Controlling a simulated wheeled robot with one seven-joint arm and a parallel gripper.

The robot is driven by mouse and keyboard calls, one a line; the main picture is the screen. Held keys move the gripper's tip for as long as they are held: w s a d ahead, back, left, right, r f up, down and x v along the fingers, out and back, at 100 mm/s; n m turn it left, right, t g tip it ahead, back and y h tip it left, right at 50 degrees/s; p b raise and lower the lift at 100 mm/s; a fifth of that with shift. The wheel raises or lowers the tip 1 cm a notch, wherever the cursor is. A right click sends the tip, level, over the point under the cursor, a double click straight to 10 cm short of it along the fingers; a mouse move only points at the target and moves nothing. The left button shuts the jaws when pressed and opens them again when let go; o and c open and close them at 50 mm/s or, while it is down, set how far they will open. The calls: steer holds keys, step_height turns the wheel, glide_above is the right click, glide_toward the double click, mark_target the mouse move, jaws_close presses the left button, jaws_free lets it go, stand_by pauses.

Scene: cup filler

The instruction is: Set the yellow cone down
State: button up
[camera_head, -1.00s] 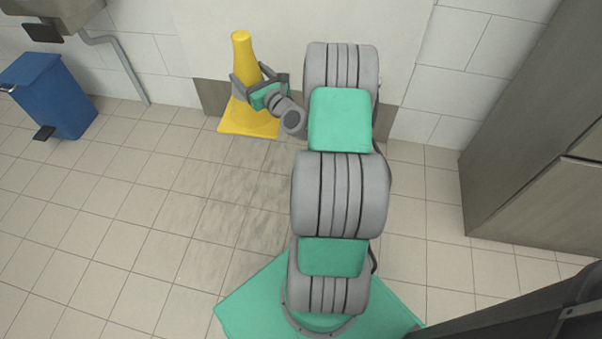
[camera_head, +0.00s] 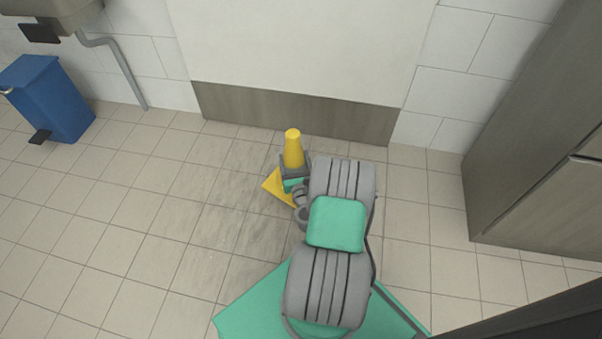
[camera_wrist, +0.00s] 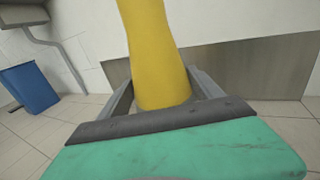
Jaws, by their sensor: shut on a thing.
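The yellow cone (camera_head: 292,148) stands roughly upright near the middle of the head view, with a corner of its square base (camera_head: 276,188) showing to the lower left. My gripper (camera_head: 293,163) is shut around the cone's body, close in front of my arm. The rest of the base is hidden behind the gripper and arm. In the wrist view the cone (camera_wrist: 158,60) rises between the two fingers (camera_wrist: 160,92), leaning slightly. I cannot tell whether the base touches the floor.
The tiled floor (camera_head: 150,215) is clear to the left, with a darker stained patch around the cone. A blue bin (camera_head: 50,98) stands at the far left. A wall with a brown panel (camera_head: 300,115) is behind, and a tall cabinet (camera_head: 530,150) is at the right.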

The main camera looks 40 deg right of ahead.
steer(key=w+d+f+b, duration=0.1)
steer(key=d+b, duration=0.1)
steer(key=w+d+f+b, duration=0.1)
steer(key=w+d+b, duration=0.1)
steer(key=w+d+f+b, duration=0.2)
steer(key=shift+d, duration=0.25)
steer(key=w+d+f+b, duration=0.3)
steer(key=d+f+b, duration=0.1)
steer(key=f, duration=0.4)
steer(key=shift+w+d+f+b, duration=0.2)
steer(key=shift+d+f+b, duration=0.2)
steer(key=shift+b, duration=0.45)
steer(key=shift+a+f, duration=0.1)
steer(key=shift+f, duration=0.1)
steer(key=o, duration=2.1)
